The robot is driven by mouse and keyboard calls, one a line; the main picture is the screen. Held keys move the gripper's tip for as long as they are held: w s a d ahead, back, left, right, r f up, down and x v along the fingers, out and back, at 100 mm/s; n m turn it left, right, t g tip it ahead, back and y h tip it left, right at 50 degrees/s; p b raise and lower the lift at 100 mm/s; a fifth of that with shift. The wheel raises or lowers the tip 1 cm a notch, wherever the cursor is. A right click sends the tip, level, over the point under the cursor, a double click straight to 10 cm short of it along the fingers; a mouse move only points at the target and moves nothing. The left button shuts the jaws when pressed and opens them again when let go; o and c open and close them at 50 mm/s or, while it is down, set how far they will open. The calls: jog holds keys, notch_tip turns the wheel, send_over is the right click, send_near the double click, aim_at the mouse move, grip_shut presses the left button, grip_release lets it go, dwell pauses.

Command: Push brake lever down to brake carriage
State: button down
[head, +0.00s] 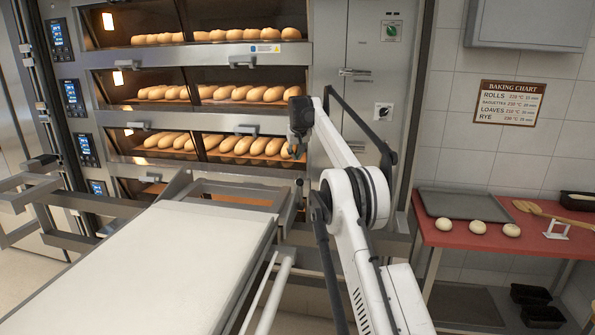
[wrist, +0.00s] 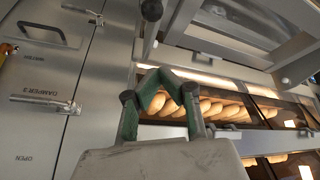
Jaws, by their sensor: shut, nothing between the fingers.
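The carriage (head: 150,245) is a long pale loading deck with a grey metal frame, in front of the ovens in the head view. In the wrist view a metal rod with a dark round knob (wrist: 151,10) looks like the brake lever; it stands roughly upright in the picture, just beyond my gripper (wrist: 158,76). My gripper's green fingers are shut and empty, below the knob in the picture. I cannot tell whether they touch the rod. In the head view my gripper (head: 298,148) is small and dark at the arm's end, near the carriage's oven-side right corner.
Deck ovens (head: 205,63) with loaves on several levels stand behind the carriage. A grey oven cabinet (head: 372,50) is to the right. A red table (head: 458,236) with a tray (head: 465,205) and dough balls stands at far right. Metal carriage rails lie close to my gripper.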

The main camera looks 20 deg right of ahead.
jog(key=p+x, duration=0.3)
jog(key=x, duration=0.5)
jog(key=p+x, duration=0.1)
jog(key=x, duration=0.1)
jog(key=shift+s+f, duration=0.2)
jog(key=shift+s, duration=0.1)
jog(key=shift+s, duration=0.1)
jog(key=s+b, duration=0.1)
jog(key=b, duration=0.3)
jog(key=shift+s+a, duration=0.25)
jog(key=shift+s, duration=0.85)
